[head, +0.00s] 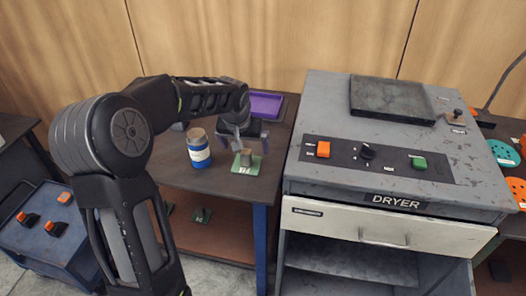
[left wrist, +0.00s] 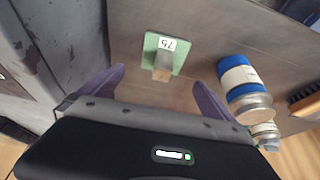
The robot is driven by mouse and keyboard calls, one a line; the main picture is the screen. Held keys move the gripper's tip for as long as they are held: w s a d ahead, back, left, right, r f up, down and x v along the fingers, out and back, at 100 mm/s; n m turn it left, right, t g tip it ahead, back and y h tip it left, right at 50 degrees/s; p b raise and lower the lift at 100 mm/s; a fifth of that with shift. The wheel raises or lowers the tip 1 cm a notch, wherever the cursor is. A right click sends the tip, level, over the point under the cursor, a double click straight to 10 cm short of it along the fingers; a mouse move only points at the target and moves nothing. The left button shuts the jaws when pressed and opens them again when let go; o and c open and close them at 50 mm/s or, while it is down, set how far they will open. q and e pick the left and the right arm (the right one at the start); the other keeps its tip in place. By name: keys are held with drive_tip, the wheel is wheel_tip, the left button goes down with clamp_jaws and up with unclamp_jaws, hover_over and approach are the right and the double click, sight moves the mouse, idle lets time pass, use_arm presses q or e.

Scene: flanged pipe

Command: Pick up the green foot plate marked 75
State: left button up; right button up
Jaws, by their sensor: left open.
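The green foot plate (head: 256,165) lies on the dark top of the workbench, left of the dryer. It has a white label and a short brownish post standing on it. In the left wrist view the plate (left wrist: 150,48) shows beyond and between the fingers, with its label reading 75 upside down. My left gripper (head: 243,144) is open and empty, with its purple fingers apart above and behind the plate; its fingers (left wrist: 159,85) also show in the left wrist view. They do not appear to touch the plate. My right gripper is not in view.
A blue and white jar (head: 199,150) stands left of the plate, close to one finger in the left wrist view. A purple tray (head: 266,104) sits behind. The grey dryer (head: 317,110) rises on the right. Bench top in front of the plate is clear.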

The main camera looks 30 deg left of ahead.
sight(247, 151)
use_arm(q)
drive_tip(key=shift+w+r, duration=0.15)
drive_tip(key=shift+w, duration=0.15)
drive_tip(key=shift+s+r, duration=0.1)
drive_tip(key=shift+s, duration=0.2)
drive_tip(key=shift+x, duration=1.45)
drive_tip(key=shift+r, duration=0.1)
drive_tip(key=shift+w+a+f+p, duration=0.15)
drive_tip(key=shift+w+f+p, duration=0.05)
drive_tip(key=shift+f+p, duration=0.3)
drive_tip(key=p+x, duration=0.1)
drive_tip(key=x, duration=0.3)
drive_tip(key=shift+a+f, duration=0.1)
drive_tip(key=shift+f, duration=0.05)
